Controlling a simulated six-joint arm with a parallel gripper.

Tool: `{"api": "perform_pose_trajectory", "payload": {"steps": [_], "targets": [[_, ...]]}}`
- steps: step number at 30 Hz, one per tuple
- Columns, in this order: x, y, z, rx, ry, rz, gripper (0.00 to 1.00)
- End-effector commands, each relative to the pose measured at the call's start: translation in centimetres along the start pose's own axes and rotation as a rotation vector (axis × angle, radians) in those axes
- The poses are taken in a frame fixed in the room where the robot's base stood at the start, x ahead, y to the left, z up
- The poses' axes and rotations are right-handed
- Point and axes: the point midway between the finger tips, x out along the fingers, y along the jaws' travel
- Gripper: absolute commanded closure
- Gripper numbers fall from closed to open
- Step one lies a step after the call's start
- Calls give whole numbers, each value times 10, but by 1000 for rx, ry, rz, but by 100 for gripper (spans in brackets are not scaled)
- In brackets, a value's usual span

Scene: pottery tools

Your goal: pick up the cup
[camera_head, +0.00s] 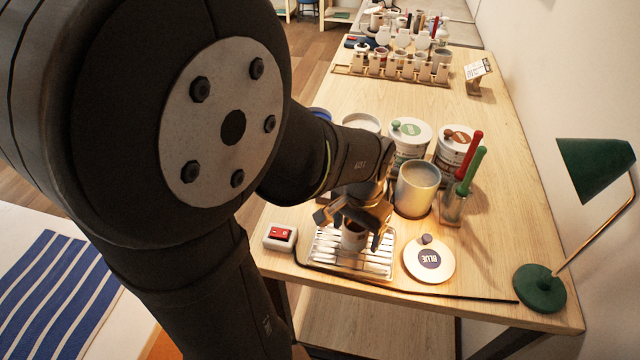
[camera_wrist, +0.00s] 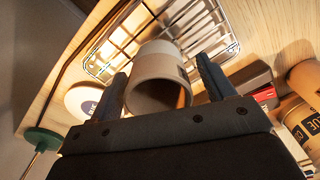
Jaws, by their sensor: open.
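The cup (camera_head: 354,237) is small and greyish beige and stands on a white wire rack (camera_head: 323,262) near the table's front edge. In the wrist view the cup (camera_wrist: 158,66) shows its open rim toward my gripper, with the rack (camera_wrist: 101,68) beyond it. My gripper (camera_head: 358,232) is above the rack, pointing down, with its fingers around the upper part of the cup. In the wrist view my gripper (camera_wrist: 162,88) is open, one finger on each side of the cup. A gap shows beside the right finger; contact on the left cannot be told.
A red switch box (camera_head: 281,237) sits left of the rack, and a round lid marked BLUE (camera_head: 429,260) lies right. A larger cylindrical jar (camera_head: 416,189), labelled canisters (camera_head: 409,139) and a tool holder (camera_head: 454,207) stand behind. A green lamp (camera_head: 541,288) is at the right.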

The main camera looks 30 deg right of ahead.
Motion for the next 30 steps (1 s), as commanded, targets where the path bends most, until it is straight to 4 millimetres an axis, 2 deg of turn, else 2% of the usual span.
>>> {"api": "perform_pose_trajectory", "payload": {"steps": [6,13,15,23,26,30], "targets": [[0,0,0,0,0,0,27],[0,0,0,0,0,0,72],[0,0,0,0,1,0,78],[-2,0,0,0,1,0,78],[-7,0,-1,0,3,0,78],[-23,0,-1,0,5,0,78]]}}
